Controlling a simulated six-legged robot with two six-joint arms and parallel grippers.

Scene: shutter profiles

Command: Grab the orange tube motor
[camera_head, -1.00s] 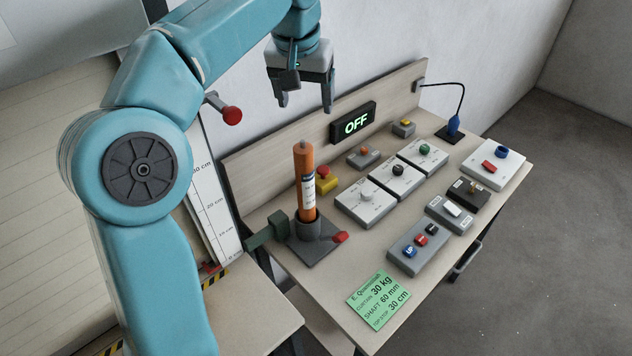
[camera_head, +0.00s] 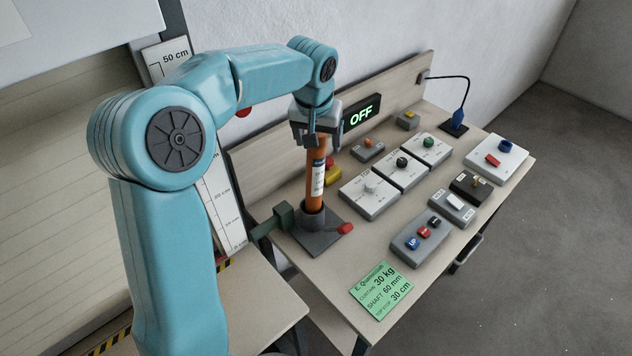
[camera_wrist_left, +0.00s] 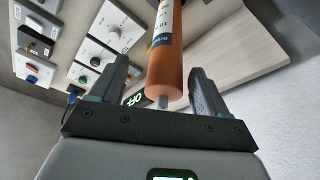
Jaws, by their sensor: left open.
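The orange tube motor (camera_head: 316,182) stands upright in a dark round holder (camera_head: 313,220) on a grey base plate at the left end of the workbench. It has a white label on its side. My left gripper (camera_head: 314,141) is open at the top of the tube and points down. In the left wrist view the tube (camera_wrist_left: 166,75) lies between the two spread fingers (camera_wrist_left: 160,85), with a visible gap on both sides. Its upper end, with a small metal pin, faces the gripper's palm. The right gripper is not in view.
A display reading OFF (camera_head: 361,114) stands behind the tube. A red-tipped lever (camera_head: 345,229) and a vise-like block (camera_head: 283,215) flank the holder. Several control boxes (camera_head: 369,195) fill the bench to the right. A green card (camera_head: 382,290) lies at the front.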

